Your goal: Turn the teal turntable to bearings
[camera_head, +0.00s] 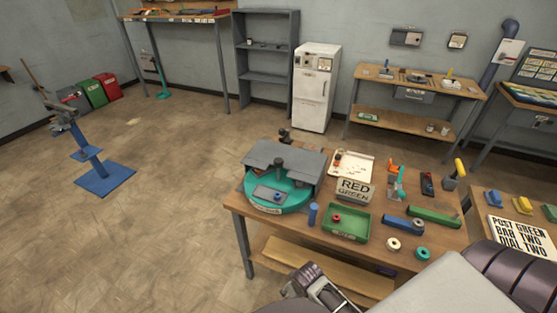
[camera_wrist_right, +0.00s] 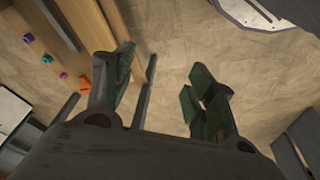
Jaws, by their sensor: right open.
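The teal turntable (camera_head: 297,196) stands on the left part of the wooden workbench (camera_head: 285,227) in the head view. A grey cover with a dark upright post sits over its back. A grey plate with a small blue part lies at its open front. A pale label is on its front rim, too small to read. My right gripper (camera_wrist_right: 160,75) is open and empty in the right wrist view, with bare floor between its fingers. It does not touch the turntable. I make out no left gripper in either view.
A green tray (camera_head: 346,236), a blue cylinder (camera_head: 313,214) and a RED GREEN sign (camera_head: 354,190) stand close to the turntable. Spools and tools fill the bench's right. A blue stand (camera_head: 90,165) is far left. Floor left of the bench is clear.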

